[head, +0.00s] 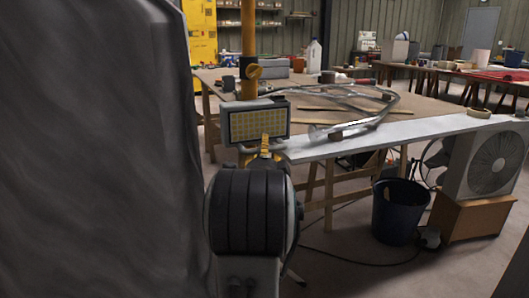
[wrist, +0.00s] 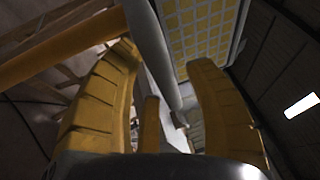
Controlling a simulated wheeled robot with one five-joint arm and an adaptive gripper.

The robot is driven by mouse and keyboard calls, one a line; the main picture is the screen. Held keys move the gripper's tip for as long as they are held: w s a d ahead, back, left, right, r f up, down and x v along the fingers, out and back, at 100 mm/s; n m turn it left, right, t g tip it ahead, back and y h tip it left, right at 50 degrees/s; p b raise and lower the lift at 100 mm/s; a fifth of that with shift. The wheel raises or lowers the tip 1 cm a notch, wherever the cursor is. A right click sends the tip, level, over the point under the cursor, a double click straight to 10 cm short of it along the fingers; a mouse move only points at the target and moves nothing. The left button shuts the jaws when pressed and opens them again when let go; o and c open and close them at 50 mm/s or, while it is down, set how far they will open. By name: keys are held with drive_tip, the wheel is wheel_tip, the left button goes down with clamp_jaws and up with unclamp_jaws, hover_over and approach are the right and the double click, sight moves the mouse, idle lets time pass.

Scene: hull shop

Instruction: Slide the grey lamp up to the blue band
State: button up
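The grey lamp (head: 257,122) with a yellow gridded face hangs on an upright yellow pole (head: 249,30), below an orange knob (head: 254,71) and dark collar. I cannot clearly make out a blue band. My gripper (head: 266,148) is at the lamp's lower edge, partly hidden by my arm. In the wrist view, my gripper (wrist: 165,58) has its yellow fingers wide apart. A grey bar (wrist: 146,40) of the lamp runs between them, with a gap to the right finger. The lamp face (wrist: 205,35) is beyond, and the pole (wrist: 60,48) is at left.
A large dark grey surface (head: 90,150) fills the left. A wooden table (head: 330,100) with a clear curved frame stands behind the lamp. A white plank (head: 400,132), a dark bucket (head: 400,210) and a fan (head: 488,162) on a wooden box are at right.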

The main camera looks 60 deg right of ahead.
clamp_jaws()
drive_tip(key=shift+r, duration=0.15)
wheel_tip(320, 180, up, 36)
drive_tip(key=p, duration=1.8)
drive_tip(key=shift+o, duration=0.9)
unclamp_jaws()
drive_tip(key=shift+a, duration=0.1)
drive_tip(key=v, duration=1.2)
